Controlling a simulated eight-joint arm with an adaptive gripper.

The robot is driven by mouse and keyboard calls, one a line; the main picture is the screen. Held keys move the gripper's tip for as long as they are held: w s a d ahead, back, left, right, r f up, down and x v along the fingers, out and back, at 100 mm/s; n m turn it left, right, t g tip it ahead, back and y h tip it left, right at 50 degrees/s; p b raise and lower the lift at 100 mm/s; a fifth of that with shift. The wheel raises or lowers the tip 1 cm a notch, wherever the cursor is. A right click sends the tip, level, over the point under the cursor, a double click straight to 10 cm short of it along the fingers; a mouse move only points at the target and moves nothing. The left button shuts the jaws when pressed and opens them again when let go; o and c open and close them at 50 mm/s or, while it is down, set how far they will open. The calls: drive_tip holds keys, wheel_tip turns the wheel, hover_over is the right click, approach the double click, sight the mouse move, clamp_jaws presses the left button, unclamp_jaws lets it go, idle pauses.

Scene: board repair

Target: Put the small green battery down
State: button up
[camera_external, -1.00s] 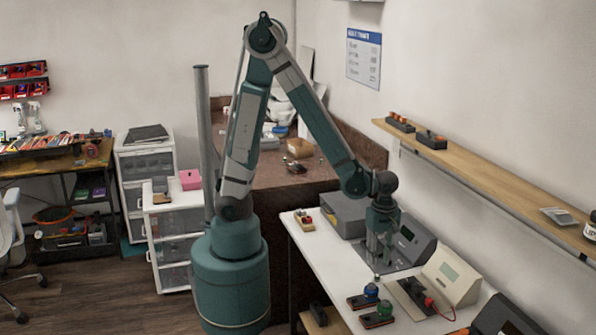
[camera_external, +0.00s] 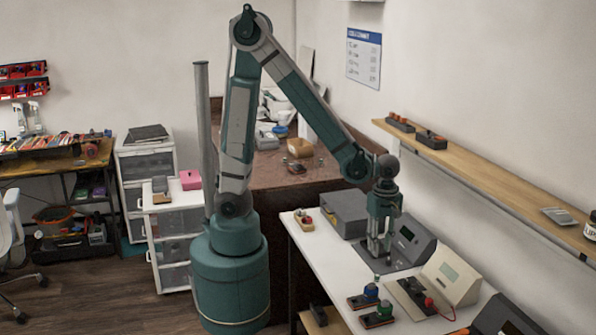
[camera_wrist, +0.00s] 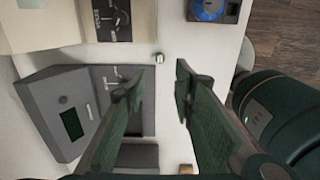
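The small green battery (camera_external: 377,277) stands on the white table below my gripper. In the wrist view it is a small pale green piece (camera_wrist: 160,57) beyond the fingertips, in line with the gap between them. My gripper (camera_external: 377,252) is above the table beside the grey tester. In the wrist view my gripper (camera_wrist: 159,76) has its two green fingers apart, with nothing between them. The battery is clear of both fingers.
The grey tester (camera_external: 412,245) is right of my gripper, and the beige tester (camera_external: 452,275) is further forward. Trays with a blue-topped piece (camera_external: 370,291) and a green-topped piece (camera_external: 384,309) lie near the front. White table (camera_external: 325,257) is clear on the left.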

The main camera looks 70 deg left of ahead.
idle(0.3)
drive_tip(key=s+a+r+m+t, duration=0.3)
drive_tip(key=a+r+m, duration=0.6)
drive_tip(key=a, duration=0.2)
drive_tip(key=s+a+r+m+t, duration=0.3)
drive_tip(key=a+r+m, duration=0.6)
drive_tip(key=a, duration=0.3)
drive_tip(key=shift+a+r+t, duration=0.25)
drive_tip(key=shift+r+t, duration=0.3)
drive_tip(key=shift+t, duration=0.05)
